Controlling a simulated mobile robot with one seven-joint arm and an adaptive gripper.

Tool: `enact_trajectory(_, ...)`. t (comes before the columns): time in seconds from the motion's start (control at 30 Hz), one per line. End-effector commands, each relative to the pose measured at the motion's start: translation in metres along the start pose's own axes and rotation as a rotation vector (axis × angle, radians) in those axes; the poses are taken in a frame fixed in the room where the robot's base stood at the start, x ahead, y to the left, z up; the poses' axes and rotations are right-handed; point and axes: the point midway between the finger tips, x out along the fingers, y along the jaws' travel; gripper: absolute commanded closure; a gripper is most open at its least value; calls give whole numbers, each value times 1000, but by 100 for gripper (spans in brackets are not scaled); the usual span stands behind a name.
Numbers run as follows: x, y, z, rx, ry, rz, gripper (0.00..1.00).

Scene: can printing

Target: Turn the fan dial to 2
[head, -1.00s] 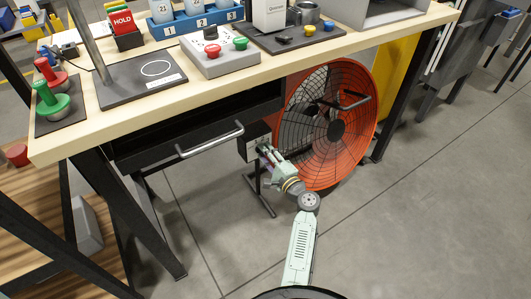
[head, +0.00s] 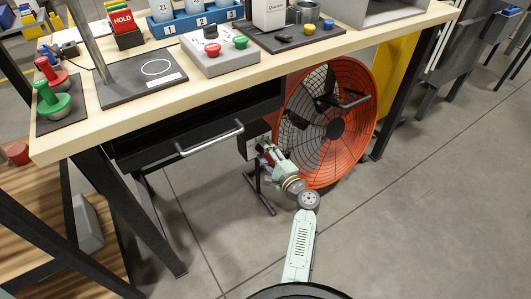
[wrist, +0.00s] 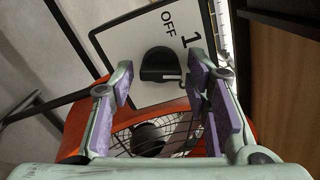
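The orange round fan (head: 369,128) stands on the floor under the workbench. Its dark control box (head: 252,143) is at its left side. In the wrist view the white dial plate (wrist: 135,50) carries the marks OFF and 1, and a black dial knob (wrist: 158,66) sits on it. A mark 2 does not show; my right finger covers part of the plate. My gripper (wrist: 161,80) is open, one finger on each side of the knob. The right finger is close to the knob; contact cannot be told. In the head view my gripper (head: 266,153) is at the control box.
The workbench (head: 215,85) is above my arm, with a black drawer and its handle (head: 210,140) to the left of my gripper. A dark table leg (head: 392,112) is right of the fan. The floor (head: 420,220) at front right is clear.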

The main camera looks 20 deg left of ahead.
Motion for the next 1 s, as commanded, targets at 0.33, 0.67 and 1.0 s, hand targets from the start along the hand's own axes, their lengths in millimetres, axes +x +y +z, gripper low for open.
enact_trajectory(0.33, 0, -1, 0, -1, 0, -1, 48)
enact_trajectory(0.67, -40, 0, -1, 0, 4, -1, 48)
enact_trajectory(1.0, -105, 0, 0, 0, 1, -1, 48)
